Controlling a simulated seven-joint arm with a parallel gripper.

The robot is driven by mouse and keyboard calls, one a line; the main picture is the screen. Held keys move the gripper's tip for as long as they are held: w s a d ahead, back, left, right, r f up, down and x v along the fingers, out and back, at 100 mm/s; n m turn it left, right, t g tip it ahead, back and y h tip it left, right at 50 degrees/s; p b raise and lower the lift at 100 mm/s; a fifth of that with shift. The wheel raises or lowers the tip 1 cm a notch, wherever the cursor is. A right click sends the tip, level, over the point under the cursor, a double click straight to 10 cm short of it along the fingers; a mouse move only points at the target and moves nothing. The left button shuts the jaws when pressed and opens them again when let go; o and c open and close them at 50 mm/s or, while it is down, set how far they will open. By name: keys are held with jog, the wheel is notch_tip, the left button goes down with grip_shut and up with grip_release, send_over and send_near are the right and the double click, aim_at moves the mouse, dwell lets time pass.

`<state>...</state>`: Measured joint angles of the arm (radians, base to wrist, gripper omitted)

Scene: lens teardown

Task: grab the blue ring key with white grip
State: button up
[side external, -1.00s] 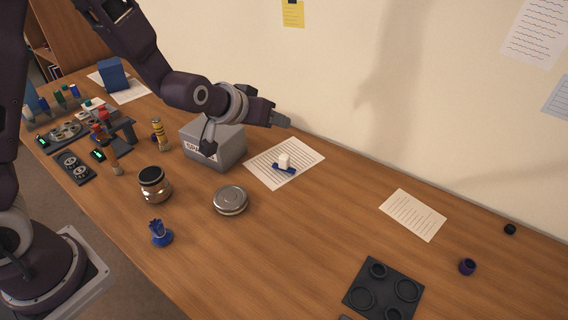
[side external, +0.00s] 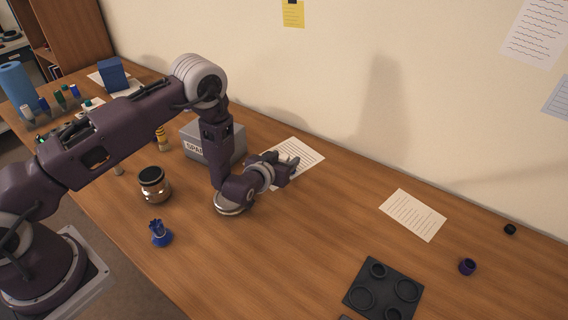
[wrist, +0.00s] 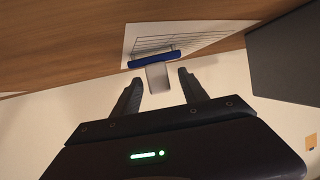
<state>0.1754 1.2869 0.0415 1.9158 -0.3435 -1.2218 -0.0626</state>
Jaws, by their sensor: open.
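The ring key shows in the wrist view as a blue bar (wrist: 153,59) with a white grip (wrist: 158,77) sticking out toward my gripper. It lies on a printed white sheet (wrist: 190,37). My gripper (wrist: 160,82) is open, with its two fingers on either side of the white grip's near end and visible gaps to it. In the side view my gripper (side external: 292,162) is low over the sheet (side external: 309,150), pointing right, and it mostly hides the key there.
A grey box (side external: 199,142) stands left of the sheet, behind my arm. A jar (side external: 153,184) and a blue crown-shaped piece (side external: 160,233) stand nearer. The table right of the sheet is clear up to another paper (side external: 413,214).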

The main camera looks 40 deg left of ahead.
grip_shut()
jog(key=shift+r, duration=0.1)
